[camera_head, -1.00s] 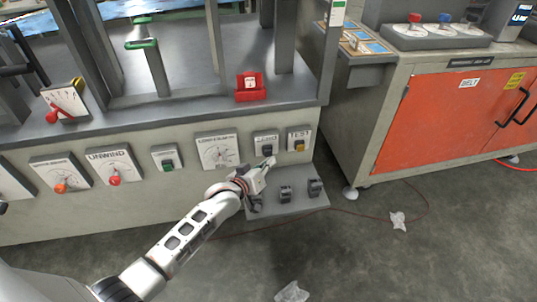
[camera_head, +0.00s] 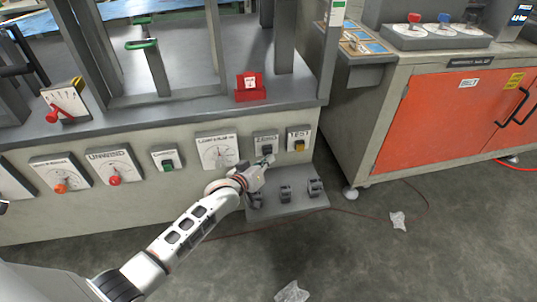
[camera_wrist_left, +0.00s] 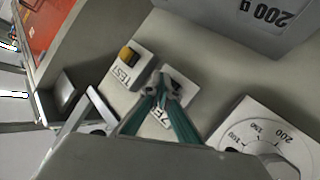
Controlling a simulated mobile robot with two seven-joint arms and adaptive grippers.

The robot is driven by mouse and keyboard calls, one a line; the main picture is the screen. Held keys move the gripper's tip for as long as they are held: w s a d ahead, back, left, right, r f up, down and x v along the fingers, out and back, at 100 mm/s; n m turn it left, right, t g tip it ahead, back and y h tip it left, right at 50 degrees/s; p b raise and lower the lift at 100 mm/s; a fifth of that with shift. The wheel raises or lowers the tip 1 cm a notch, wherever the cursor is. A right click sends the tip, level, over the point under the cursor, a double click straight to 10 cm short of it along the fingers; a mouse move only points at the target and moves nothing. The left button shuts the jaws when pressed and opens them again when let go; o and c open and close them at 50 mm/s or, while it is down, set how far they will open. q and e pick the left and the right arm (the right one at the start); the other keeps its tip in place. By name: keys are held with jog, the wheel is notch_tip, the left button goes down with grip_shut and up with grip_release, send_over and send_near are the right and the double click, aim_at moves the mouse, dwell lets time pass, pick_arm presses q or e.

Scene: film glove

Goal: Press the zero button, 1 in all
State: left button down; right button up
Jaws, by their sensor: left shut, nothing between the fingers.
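The zero button is a dark knob on a small pale plate marked ZERO (camera_head: 266,139), on the front panel of the grey machine. My left gripper (camera_head: 269,160) is shut and empty, with its tips just below that button in the head view. In the left wrist view the teal fingers (camera_wrist_left: 170,88) lie over the ZERO plate (camera_wrist_left: 187,91) and hide most of the button. I cannot tell whether the tips touch it. My right gripper is not in view.
The TEST plate with its yellow button (camera_head: 299,146) is close on the right. A round weight dial (camera_head: 217,151) is on the left. A grey shelf with several small weights (camera_head: 288,206) sits below. An orange-doored cabinet (camera_head: 440,125) stands right.

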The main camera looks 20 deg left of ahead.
pick_arm(q)
jog(key=shift+w+a, duration=0.15)
jog(key=shift+w, duration=0.1)
dwell(0.5)
jog(key=shift+r, duration=0.1)
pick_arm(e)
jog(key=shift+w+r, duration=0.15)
pick_arm(q)
jog(key=shift+s+d+p, duration=0.45)
jog(key=shift+s, duration=0.3)
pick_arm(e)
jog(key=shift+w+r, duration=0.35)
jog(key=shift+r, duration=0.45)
